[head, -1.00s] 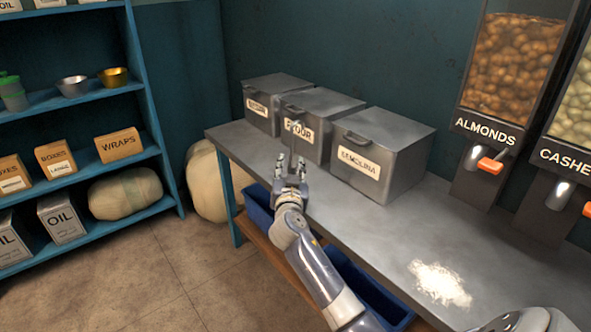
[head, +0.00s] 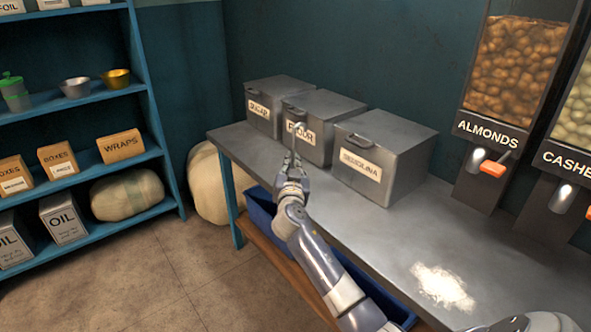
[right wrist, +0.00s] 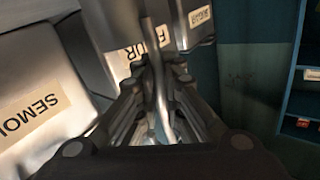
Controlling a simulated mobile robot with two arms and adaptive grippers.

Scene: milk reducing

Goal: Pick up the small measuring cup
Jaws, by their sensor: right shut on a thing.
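My right gripper (head: 291,160) is shut on a slim metal handle (head: 297,130) at the table's left end, in front of the flour bin. I take this to be the small measuring cup's handle; its cup end cannot be made out. In the right wrist view the shiny handle (right wrist: 158,85) runs between the fingers of the right gripper (right wrist: 155,75). My left gripper is not in view.
The sugar bin (head: 264,118), flour bin (head: 318,140) and semolina bin (head: 372,170) stand close behind the gripper on the metal table (head: 375,225). White powder (head: 442,287) lies at the right. Almond dispenser (head: 500,90) and shelf unit (head: 150,120) flank the table.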

